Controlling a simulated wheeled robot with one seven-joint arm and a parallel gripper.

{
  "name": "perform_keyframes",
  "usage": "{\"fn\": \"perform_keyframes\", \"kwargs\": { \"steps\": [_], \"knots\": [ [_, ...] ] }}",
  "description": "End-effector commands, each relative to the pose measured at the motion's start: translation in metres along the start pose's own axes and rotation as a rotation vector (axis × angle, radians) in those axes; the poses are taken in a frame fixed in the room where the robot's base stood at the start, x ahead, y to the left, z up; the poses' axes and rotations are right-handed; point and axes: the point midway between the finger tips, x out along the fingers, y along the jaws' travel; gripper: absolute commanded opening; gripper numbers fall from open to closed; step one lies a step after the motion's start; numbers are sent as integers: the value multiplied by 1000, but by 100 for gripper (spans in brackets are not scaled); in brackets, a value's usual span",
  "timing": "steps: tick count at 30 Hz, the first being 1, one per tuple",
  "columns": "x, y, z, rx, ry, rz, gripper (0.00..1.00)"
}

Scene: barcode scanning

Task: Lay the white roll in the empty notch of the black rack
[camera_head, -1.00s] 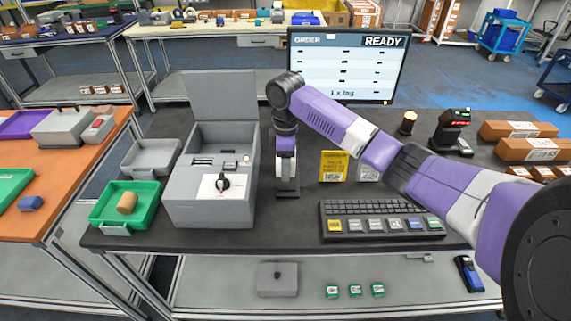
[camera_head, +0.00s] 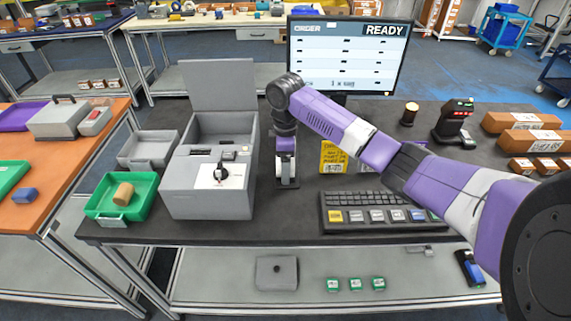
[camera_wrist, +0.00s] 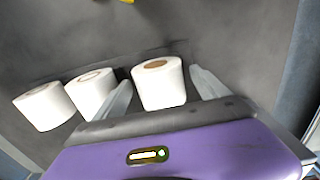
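Three white rolls with brown cores stand in a row in the wrist view: a left one (camera_wrist: 45,108), a middle one (camera_wrist: 92,95) and a right one (camera_wrist: 160,90). My gripper (camera_wrist: 162,76) has its two pale fingers on either side of the right roll. Narrow dark gaps show beside this roll, so the fingers look open around it. A dark strip (camera_wrist: 115,65) runs behind the rolls. I cannot make out the rack's notches. In the head view my gripper (camera_head: 287,172) is low over a small dark base (camera_head: 288,184) on the bench.
A grey machine (camera_head: 208,190) with a raised lid stands close left of my gripper. A keyboard (camera_head: 385,215) lies to the right, with a yellow sign (camera_head: 333,157) behind it. A monitor (camera_head: 350,60) stands at the back. A green tray (camera_head: 105,210) sits at the bench's left end.

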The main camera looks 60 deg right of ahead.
Motion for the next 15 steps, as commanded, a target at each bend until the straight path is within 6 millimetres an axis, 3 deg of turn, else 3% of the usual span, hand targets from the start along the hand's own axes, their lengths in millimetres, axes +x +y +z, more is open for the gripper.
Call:
{"fn": "perform_keyframes", "kwargs": {
  "steps": [8,15],
  "knots": [
    [-3,0,0,0,0,1,83],
    [-35,1,-1,0,2,4,83]
  ]
}}
